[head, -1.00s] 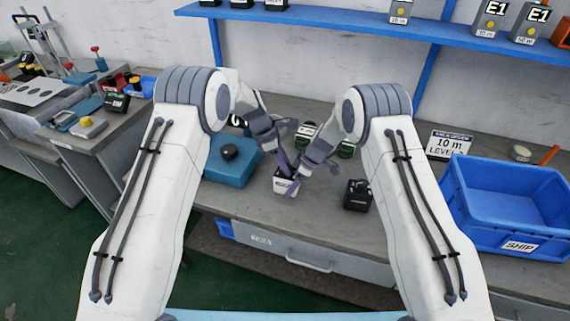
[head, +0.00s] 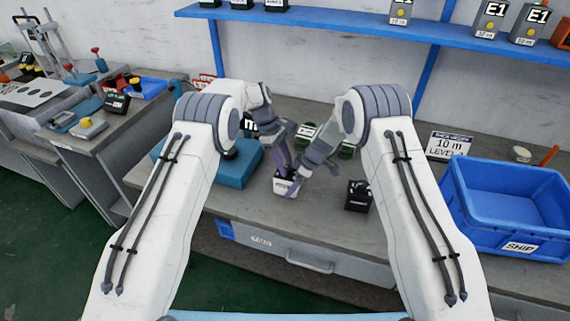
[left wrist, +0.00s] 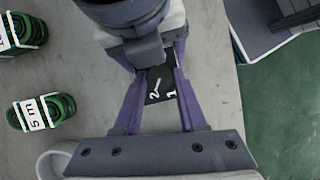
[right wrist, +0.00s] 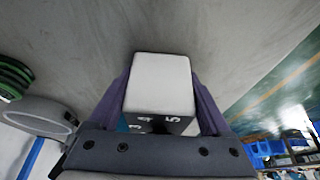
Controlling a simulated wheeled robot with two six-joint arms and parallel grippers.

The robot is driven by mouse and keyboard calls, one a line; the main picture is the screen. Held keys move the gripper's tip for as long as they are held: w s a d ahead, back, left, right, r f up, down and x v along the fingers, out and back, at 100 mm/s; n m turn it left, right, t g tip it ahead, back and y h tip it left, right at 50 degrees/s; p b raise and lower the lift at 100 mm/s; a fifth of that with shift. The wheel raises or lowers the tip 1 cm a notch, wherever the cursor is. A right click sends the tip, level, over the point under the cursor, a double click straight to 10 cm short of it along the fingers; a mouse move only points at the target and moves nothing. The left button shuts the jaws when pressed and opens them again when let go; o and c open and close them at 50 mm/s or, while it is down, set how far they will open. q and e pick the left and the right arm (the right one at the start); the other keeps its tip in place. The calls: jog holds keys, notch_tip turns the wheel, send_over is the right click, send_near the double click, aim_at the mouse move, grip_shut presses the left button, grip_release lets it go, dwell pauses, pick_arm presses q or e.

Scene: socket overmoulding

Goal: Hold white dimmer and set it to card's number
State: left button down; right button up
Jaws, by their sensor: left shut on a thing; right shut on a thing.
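My left gripper (head: 284,177) is shut at the dimmer's top. In the left wrist view its fingers flank a black dial face (left wrist: 160,84) with a white mark and the digits 2 and 1; the gripped part is mostly hidden. The card (head: 451,144) reads 10 m and LEVEL; its level digit is not legible.
A black dimmer-like box (head: 358,195) stands just right of the white one. A blue block (head: 235,168) lies left, green coils (left wrist: 42,112) behind. A blue SHIP bin (head: 510,205) stands right, below a blue shelf (head: 350,24).

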dwell(0.3)
pick_arm(q)
jog(key=shift+c, duration=2.2)
grip_release()
jog(key=shift+r, duration=0.1)
jog(key=v, duration=1.2)
pick_arm(e)
jog(key=o, duration=1.3)
jog(key=shift+c, duration=0.2)
